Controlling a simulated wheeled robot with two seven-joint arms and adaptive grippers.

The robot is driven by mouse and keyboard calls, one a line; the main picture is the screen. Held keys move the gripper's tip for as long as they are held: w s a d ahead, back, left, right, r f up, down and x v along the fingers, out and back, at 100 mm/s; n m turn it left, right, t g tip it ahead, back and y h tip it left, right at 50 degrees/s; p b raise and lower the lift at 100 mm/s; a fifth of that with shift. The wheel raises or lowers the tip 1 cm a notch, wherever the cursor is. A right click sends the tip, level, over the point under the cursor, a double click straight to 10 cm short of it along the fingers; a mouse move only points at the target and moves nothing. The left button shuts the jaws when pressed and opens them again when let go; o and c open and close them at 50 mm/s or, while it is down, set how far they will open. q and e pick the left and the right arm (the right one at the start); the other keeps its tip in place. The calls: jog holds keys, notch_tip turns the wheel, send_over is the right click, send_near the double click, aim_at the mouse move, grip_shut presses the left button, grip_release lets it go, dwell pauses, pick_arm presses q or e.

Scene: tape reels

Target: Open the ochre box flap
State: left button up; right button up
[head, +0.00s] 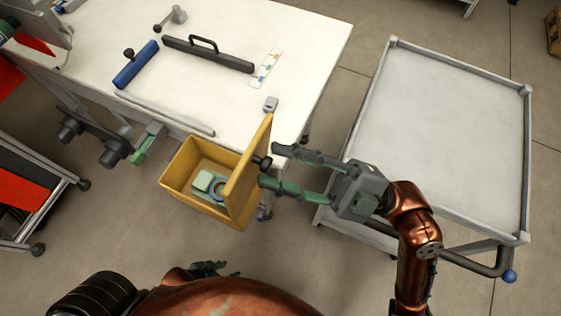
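The ochre box (180,180) stands in front of the white table, and its inside shows from above. Its flap (245,175) stands raised along the right side of the box. A dark knob (262,162) sticks out from the flap's right face. My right gripper (269,167) is open, with its fingertips spread apart near the knob, one above it and one below it in the picture. I cannot tell whether a finger touches the flap. My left gripper (215,268) is low in the picture by my body, partly hidden, and its opening is unclear.
Inside the box lie a blue ring (217,188) and a pale green block (203,180).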

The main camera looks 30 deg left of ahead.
jog(key=v, duration=0.7)
jog(key=shift+d, duration=0.25)
jog(key=shift+f, duration=0.1)
dwell(0.4)
